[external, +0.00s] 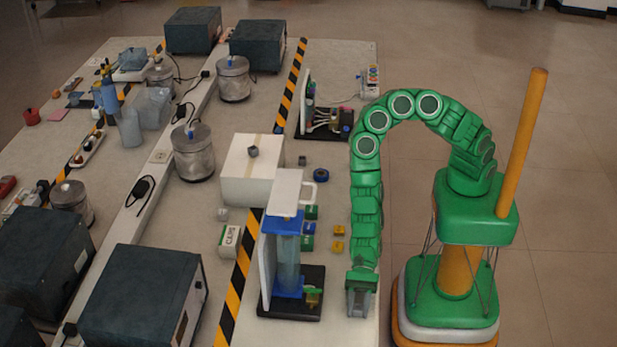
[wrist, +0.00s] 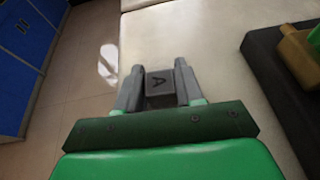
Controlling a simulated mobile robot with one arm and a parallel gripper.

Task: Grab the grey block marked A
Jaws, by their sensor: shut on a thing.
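The grey block marked A (wrist: 159,83) sits between the two fingers of my gripper (wrist: 157,88) in the wrist view. The letter A faces the camera and looks turned on its side. My gripper is shut on the block. In the external view my gripper (external: 360,300) points down over the front right edge of the pale table (external: 345,335), just right of a black stand base. The block cannot be made out in the external view. Whether it touches the table is unclear.
The black base (external: 290,308) with a blue-ended cylinder (external: 288,262) stands close to the left of my gripper. Yellow blocks (external: 339,239) and a blue roll (external: 321,175) lie farther back. A white box (external: 252,170) stands behind. Floor lies right of the table edge.

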